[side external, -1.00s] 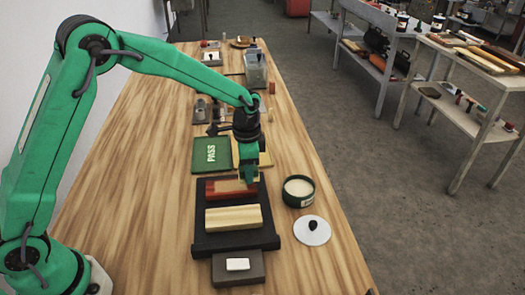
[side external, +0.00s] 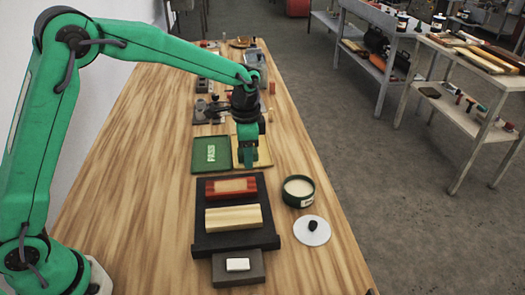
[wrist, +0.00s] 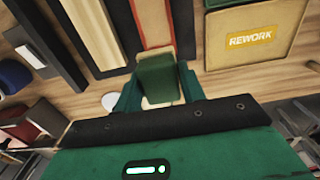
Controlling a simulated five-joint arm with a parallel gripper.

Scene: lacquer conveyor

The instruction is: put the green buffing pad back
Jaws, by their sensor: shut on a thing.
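The green buffing pad (wrist: 156,77) shows in the wrist view as a dull green block between the two fingers of my gripper (wrist: 158,90). My gripper is shut on it. The pad cannot be told apart from the green fingers there. I cannot tell whether it touches anything below.
The conveyor (side external: 202,229) carries a red-edged block (side external: 231,187) and a pale wooden block (side external: 233,217). The green PASS tray (side external: 199,166) lies left of the REWORK tray. An open green tin (side external: 298,191) and its lid (side external: 312,231) stand right. The table's left side is clear.

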